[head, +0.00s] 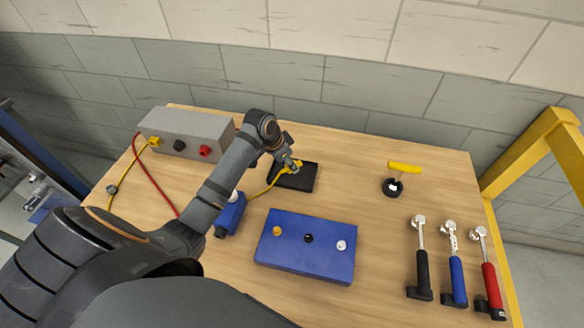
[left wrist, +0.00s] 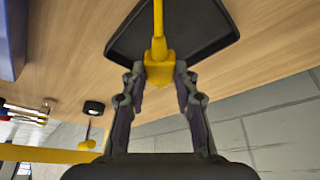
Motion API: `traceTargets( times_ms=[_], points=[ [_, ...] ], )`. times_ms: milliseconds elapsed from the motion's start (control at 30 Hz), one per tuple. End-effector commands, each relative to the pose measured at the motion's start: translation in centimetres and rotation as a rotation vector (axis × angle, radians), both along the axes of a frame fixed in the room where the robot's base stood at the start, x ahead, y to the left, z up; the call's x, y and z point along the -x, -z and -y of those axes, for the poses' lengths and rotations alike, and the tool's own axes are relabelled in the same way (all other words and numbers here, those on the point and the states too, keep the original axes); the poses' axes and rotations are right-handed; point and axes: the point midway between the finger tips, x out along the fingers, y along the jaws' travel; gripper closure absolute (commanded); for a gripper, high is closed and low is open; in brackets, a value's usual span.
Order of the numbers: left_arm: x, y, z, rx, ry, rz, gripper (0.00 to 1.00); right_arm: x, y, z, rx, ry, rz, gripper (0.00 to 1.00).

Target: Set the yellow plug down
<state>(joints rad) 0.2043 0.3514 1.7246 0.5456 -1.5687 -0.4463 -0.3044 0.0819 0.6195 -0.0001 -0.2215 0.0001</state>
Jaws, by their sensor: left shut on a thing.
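In the head view the cable runs left from the plug toward a blue device (head: 230,213). I cannot tell whether the plug touches the tray. My right gripper is not in view.
A grey box (head: 187,133) with a yellow and a red plug stands at the back left. A blue panel (head: 305,247) lies in front of the tray. A yellow-handled tool (head: 404,168) and several wrenches (head: 456,265) are to the right. Bare table lies between.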

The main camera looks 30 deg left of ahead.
Motion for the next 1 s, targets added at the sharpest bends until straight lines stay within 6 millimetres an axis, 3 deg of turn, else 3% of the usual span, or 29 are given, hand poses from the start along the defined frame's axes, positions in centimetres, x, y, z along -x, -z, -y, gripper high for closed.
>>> traceTargets(
  times_ms=[333,600,933,967,1000],
  points=[
    [-1.4,1.6,-0.2,0.000,-0.002,0.001,1.00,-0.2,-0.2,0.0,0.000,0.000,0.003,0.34],
    [-1.7,4.9,-0.2,0.000,-0.001,0.000,1.00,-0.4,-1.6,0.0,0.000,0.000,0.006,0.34],
    [-1.6,5.4,-0.2,-0.001,-0.002,0.001,1.00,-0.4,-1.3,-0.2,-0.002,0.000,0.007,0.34],
    [-1.6,5.4,-0.2,-0.001,-0.002,0.001,0.70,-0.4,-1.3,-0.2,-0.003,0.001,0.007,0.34],
    [-1.6,5.4,-0.2,-0.002,-0.001,0.001,0.64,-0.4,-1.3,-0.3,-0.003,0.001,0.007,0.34]
  ],
)
